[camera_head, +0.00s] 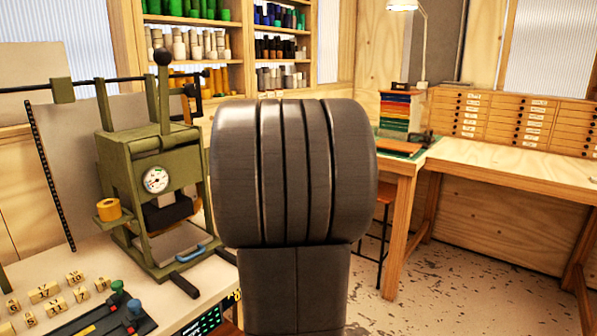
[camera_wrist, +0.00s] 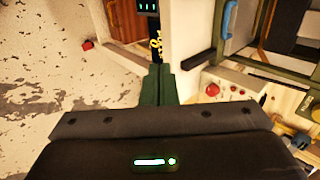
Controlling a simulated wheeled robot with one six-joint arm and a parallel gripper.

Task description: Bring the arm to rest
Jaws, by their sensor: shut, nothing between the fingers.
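My gripper (camera_wrist: 158,70) shows in the wrist view as two dark green fingers pressed together, with nothing between them. It points away over the gap between the bare floor and the side of the workbench. In the head view a dark grey, ribbed part of my arm fills the middle and my gripper is hidden. An orange-yellow foil roll (camera_head: 108,209) sits on the left side of the green press (camera_head: 152,179), apart from my arm in the picture.
The workbench (camera_head: 60,262) at left holds number blocks (camera_head: 44,292) and a tray with coloured knobs (camera_head: 118,305). Shelves of rolls (camera_head: 275,32) stand behind. A second table (camera_head: 480,157) and a stool (camera_head: 384,198) are at right. The scuffed floor (camera_head: 440,270) between is open.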

